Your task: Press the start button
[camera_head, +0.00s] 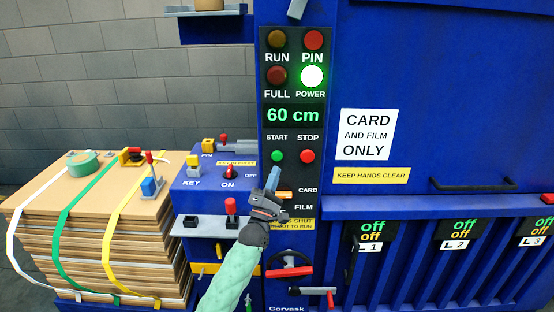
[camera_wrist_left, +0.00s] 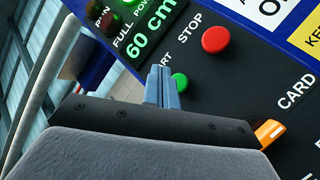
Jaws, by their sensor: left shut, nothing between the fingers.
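The green start button (camera_head: 277,156) is on the black control panel of the blue machine, under the word START and left of the red stop button (camera_head: 307,156). My left gripper (camera_head: 272,178) is just below the start button in the head view, its blue fingers shut and empty. In the left wrist view the fingertips (camera_wrist_left: 160,74) are beside the green start button (camera_wrist_left: 179,82), overlapping its left edge; I cannot tell whether they touch it. The red stop button (camera_wrist_left: 215,39) is up and to the right there. My right gripper is not in view.
The display (camera_head: 293,115) reads 60 cm and the white-green power lamp (camera_head: 312,76) is lit. An orange switch (camera_head: 284,194) sits beside CARD, close to my gripper. A red key knob (camera_head: 230,171) is at left. Strapped cardboard (camera_head: 100,240) stands further left.

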